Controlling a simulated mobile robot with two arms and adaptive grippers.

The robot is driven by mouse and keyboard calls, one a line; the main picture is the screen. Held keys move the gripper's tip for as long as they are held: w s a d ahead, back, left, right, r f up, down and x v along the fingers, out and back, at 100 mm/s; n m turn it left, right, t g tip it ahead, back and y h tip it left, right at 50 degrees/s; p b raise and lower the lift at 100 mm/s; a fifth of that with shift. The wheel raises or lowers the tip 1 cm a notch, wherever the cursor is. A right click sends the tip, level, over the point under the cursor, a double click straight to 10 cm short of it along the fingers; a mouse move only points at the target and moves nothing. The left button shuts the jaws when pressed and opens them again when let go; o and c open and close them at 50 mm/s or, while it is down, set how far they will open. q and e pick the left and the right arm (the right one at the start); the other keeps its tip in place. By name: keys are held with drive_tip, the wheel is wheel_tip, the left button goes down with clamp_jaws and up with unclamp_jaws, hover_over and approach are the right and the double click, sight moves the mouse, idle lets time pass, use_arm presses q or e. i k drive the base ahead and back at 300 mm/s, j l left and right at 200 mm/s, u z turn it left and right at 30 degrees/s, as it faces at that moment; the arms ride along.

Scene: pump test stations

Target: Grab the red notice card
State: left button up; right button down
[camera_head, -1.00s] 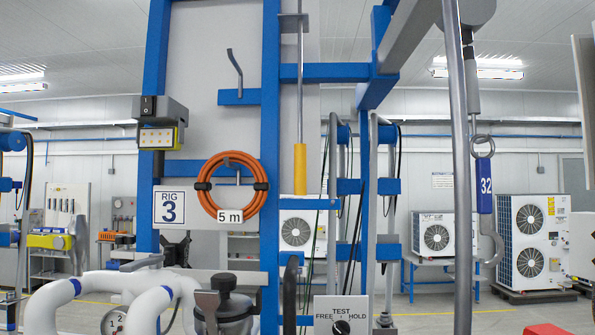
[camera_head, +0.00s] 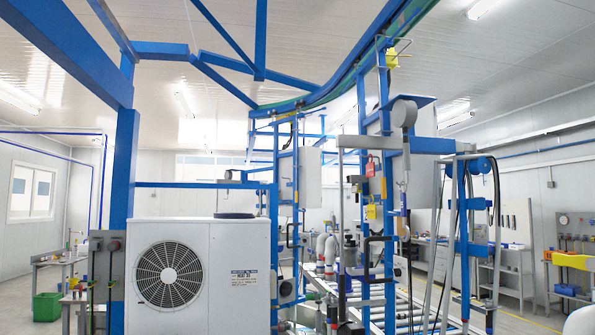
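A small red tag-like piece (camera_head: 370,167) hangs high on the blue rig frame, right of the picture's middle. It is the clearest red piece in view, but it is too small to read, so I cannot tell if it is the notice card. A yellow tag (camera_head: 371,212) hangs below it. Neither of my grippers shows in the head view, so nothing is seen touching the red piece.
A white fan unit (camera_head: 198,277) stands close at the left front beside a blue post (camera_head: 122,215). Blue rig frames, pipes and a rail conveyor fill the middle. A green bin (camera_head: 47,307) stands at the far left. Some bare floor (camera_head: 520,318) shows at the right.

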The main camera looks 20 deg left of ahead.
sight(371, 169)
drive_tip(key=u, duration=0.2)
drive_tip(key=i+j+u, duration=0.6)
drive_tip(key=i, duration=0.35)
drive_tip(key=i+j+u, duration=0.3)
drive_tip(key=i, duration=0.15)
drive_tip(key=i+u, duration=0.3)
drive_tip(key=i, duration=0.2)
drive_tip(key=i+z, duration=0.35)
drive_tip(key=i+j+z, duration=0.2)
drive_tip(key=i+z, duration=0.2)
drive_tip(key=i+j+z, duration=0.35)
drive_tip(key=i+l, duration=0.05)
